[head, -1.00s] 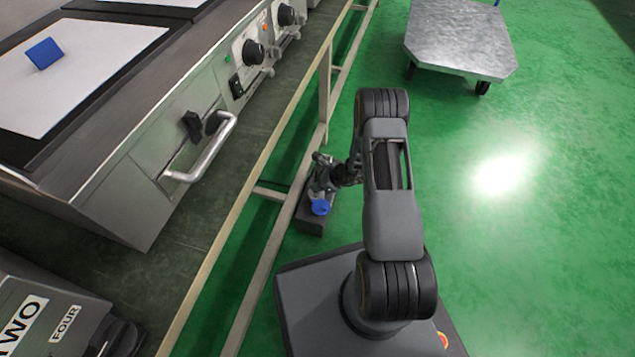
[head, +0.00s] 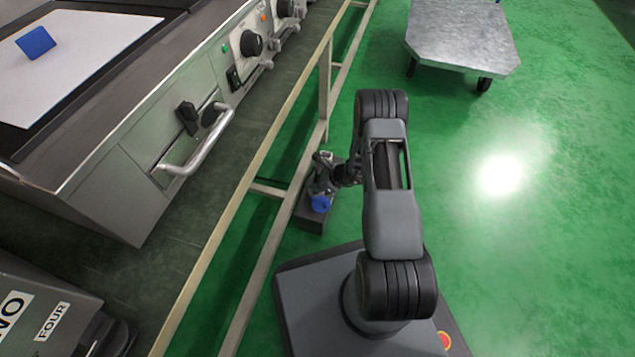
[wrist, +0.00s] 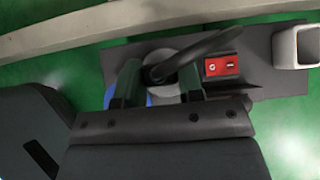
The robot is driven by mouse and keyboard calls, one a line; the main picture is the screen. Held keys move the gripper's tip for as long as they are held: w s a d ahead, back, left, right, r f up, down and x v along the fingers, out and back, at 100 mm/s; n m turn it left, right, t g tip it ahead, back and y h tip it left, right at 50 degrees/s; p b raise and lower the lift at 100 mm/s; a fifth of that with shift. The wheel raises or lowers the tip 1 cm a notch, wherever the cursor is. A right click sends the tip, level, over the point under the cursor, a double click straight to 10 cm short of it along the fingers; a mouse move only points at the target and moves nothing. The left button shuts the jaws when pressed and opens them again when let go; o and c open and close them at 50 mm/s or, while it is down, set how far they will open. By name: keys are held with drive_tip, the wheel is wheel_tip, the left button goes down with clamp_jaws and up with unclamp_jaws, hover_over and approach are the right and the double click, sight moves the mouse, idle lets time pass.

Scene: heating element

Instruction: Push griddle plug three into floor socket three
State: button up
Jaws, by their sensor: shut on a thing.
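My gripper (wrist: 162,84) is shut on the plug (wrist: 162,74), and a black cable curves up and right from between the fingers. The plug's number is not readable, and the fingers hide most of its body. Below it is a dark grey floor socket block (wrist: 256,76) with a red switch (wrist: 222,66). A blue round part (wrist: 147,100) shows behind the fingers. In the head view my gripper (head: 326,176) is low beside the bench frame, over the socket block (head: 309,218), with the blue part (head: 321,203) at its near end. I cannot tell how deep the plug sits.
A bench rail (head: 222,215) and legs run close left of my gripper. Griddles with knobs and a handle (head: 198,148) stand on the bench; a blue piece (head: 36,43) lies on one. A metal trolley (head: 460,35) stands at the back. Green floor is free on the right.

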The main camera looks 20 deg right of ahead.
drive_tip(key=shift+f, duration=0.85)
drive_tip(key=o, duration=1)
drive_tip(key=shift+r, duration=0.1)
drive_tip(key=p+v, duration=0.6)
drive_tip(key=v, duration=0.7)
drive_tip(key=shift+s+d+r, duration=0.2)
drive_tip(key=shift+d, duration=0.05)
drive_tip(key=s+a+r+n+g+p, duration=0.1)
drive_tip(key=a+r+n+p, duration=0.4)
drive_tip(key=r, duration=0.8)
drive_tip(key=r+n+g+p, duration=0.1)
drive_tip(key=r+n+p, duration=0.2)
drive_tip(key=r+p, duration=0.7)
drive_tip(key=s+a+r+n+g+p, duration=0.1)
drive_tip(key=a+r+n+p, duration=0.3)
drive_tip(key=r, duration=1.2)
drive_tip(key=s+r+n+h+p, duration=0.2)
drive_tip(key=s+r+n+p, duration=0.2)
drive_tip(key=r, duration=0.7)
drive_tip(key=s+r+n+t+h+p, duration=0.1)
drive_tip(key=s+r+n+h+p, duration=0.1)
drive_tip(key=s+r+n+p, duration=0.2)
drive_tip(key=s+r+n+h+p, duration=0.3)
drive_tip(key=r+p, duration=0.6)
drive_tip(key=r, duration=0.9)
drive_tip(key=shift+s+r+n+t+p, duration=0.2)
drive_tip(key=shift+s+n+t+p, duration=0.1)
drive_tip(key=shift+s+n, duration=0.6)
